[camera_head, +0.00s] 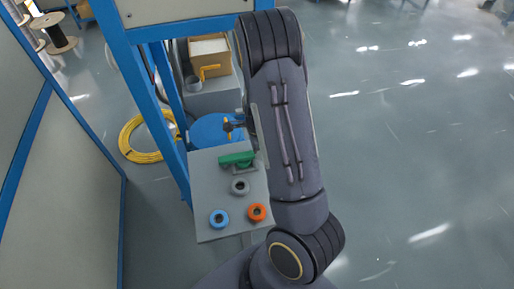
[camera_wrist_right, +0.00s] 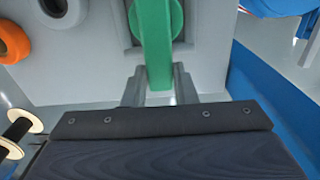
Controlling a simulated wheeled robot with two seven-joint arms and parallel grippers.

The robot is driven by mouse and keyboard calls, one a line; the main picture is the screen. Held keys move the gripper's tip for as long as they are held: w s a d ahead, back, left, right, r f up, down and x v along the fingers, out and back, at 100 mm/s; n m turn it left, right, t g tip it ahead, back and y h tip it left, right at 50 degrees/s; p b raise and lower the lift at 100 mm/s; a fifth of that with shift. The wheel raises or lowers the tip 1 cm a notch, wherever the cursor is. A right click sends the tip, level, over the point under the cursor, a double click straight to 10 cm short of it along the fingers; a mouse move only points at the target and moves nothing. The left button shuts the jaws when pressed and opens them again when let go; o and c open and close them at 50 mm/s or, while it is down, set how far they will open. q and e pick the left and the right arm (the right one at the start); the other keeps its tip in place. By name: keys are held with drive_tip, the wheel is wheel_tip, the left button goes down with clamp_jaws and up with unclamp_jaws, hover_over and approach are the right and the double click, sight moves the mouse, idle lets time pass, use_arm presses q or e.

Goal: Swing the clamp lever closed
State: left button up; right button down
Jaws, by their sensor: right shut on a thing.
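The green clamp lever (camera_head: 237,159) lies across the top of the grey table plate in the head view. In the right wrist view the green lever (camera_wrist_right: 158,45) runs down from the top edge to between my fingers. My right gripper (camera_wrist_right: 159,80) has one finger on each side of the lever's end and is shut on it. In the head view my right arm hides most of that gripper. The lever's pivot and the clamp's jaw are not clear in either view. My left gripper is not in view.
The grey plate (camera_head: 205,190) also bears a blue ring (camera_head: 219,218), an orange ring (camera_head: 257,212) and a grey ring (camera_head: 240,187). A blue frame post (camera_head: 165,120) stands left. A yellow cable coil (camera_head: 135,145) lies on the floor. Open floor is at right.

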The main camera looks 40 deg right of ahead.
drive_tip(key=c, duration=1.2)
unclamp_jaws()
drive_tip(key=shift+o, duration=0.2)
wheel_tip(320, 180, up, 8)
drive_tip(key=shift+f, duration=0.1)
